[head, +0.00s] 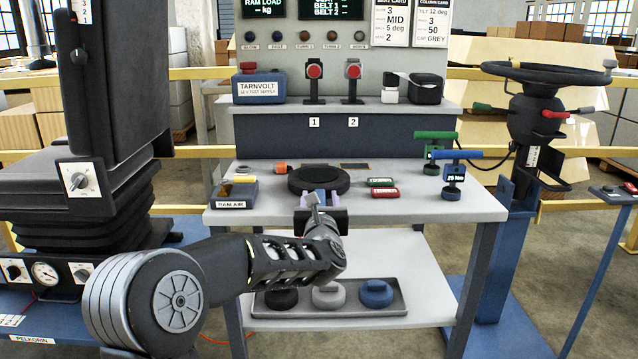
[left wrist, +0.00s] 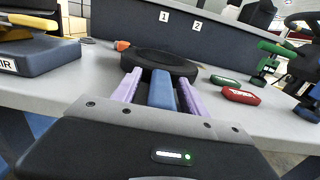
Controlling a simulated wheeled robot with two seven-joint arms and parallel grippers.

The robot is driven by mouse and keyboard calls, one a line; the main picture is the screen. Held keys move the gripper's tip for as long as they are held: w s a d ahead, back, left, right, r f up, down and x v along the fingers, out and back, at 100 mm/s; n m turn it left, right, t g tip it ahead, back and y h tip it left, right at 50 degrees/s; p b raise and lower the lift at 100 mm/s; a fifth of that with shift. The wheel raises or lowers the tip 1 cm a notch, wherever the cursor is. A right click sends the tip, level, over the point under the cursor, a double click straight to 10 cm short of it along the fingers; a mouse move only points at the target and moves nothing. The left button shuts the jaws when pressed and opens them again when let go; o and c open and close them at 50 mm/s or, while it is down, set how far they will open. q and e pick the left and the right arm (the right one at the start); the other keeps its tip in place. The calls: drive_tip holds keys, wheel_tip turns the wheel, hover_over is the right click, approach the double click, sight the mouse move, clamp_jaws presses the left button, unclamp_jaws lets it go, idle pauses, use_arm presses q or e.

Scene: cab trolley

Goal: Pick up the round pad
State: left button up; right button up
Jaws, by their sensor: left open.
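The round pad (head: 319,179) is a thick black disc lying flat on the grey bench top. In the left wrist view the pad (left wrist: 160,62) is straight ahead of the fingers. My left gripper (head: 319,199) is at the bench's front edge, on the near side of the pad. Its two purple fingers are apart, with a blue bar (left wrist: 162,92) between them and visible gaps on both sides. The bar runs toward the pad; I cannot tell whether it joins it. Whether the fingertips touch the pad is unclear. My right gripper is not in view.
A blue box with a yellow top (head: 236,190) stands left of the pad. Green and red blocks (head: 384,188) and torque tools (head: 453,178) are to the right. An orange piece (head: 281,168) lies behind. A lower shelf holds a tray (head: 328,308) of three round knobs.

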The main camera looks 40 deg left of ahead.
use_arm(q)
drive_tip(key=shift+c, duration=0.3)
clamp_jaws()
idle(0.4)
idle(0.6)
drive_tip(key=shift+r, duration=0.1)
